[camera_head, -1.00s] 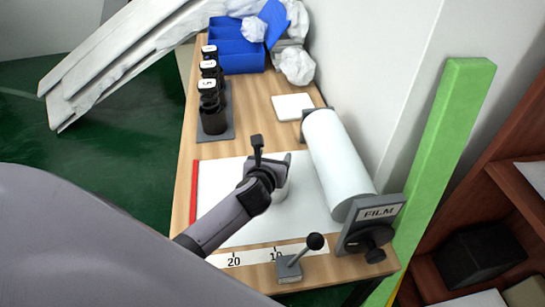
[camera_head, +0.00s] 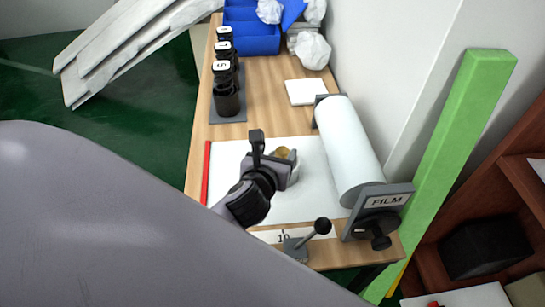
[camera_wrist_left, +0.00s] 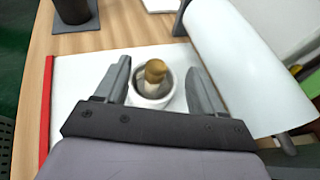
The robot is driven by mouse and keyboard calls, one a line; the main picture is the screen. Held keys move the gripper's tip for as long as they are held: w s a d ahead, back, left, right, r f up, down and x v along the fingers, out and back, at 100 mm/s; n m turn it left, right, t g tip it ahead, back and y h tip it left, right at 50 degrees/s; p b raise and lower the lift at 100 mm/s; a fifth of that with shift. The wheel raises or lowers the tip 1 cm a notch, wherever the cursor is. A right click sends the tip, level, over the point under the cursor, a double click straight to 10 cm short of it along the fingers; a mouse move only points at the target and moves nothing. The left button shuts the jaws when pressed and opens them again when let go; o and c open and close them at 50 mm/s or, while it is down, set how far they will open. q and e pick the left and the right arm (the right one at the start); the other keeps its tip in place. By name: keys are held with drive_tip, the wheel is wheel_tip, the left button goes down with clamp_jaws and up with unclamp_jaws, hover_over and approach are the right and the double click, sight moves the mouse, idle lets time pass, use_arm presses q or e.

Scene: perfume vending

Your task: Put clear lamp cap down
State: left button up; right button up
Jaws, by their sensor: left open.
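My left gripper (camera_head: 274,158) is open above the white sheet on the bench. In the left wrist view, its two fingers (camera_wrist_left: 158,72) stand apart on either side of a small white round cup (camera_wrist_left: 150,101). A tan-topped piece with a pale stem (camera_wrist_left: 155,72) stands in the cup. In the head view, the tan top (camera_head: 283,152) shows just beyond the fingers, and the gripper hides part of the cup. I cannot make out a clear lamp cap with certainty. Nothing is visibly gripped. My right gripper is not in view.
A white film roll (camera_head: 348,150) lies right of the sheet (camera_head: 225,165), with a lever (camera_head: 310,238) at the front. Black holders (camera_head: 227,98) stand at the back left, near blue bins (camera_head: 252,45). A white square (camera_head: 306,92) lies behind. The sheet's left part is clear.

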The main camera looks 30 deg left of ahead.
use_arm(q)
drive_tip(key=shift+v, duration=1.45)
drive_tip(key=shift+s, duration=0.1)
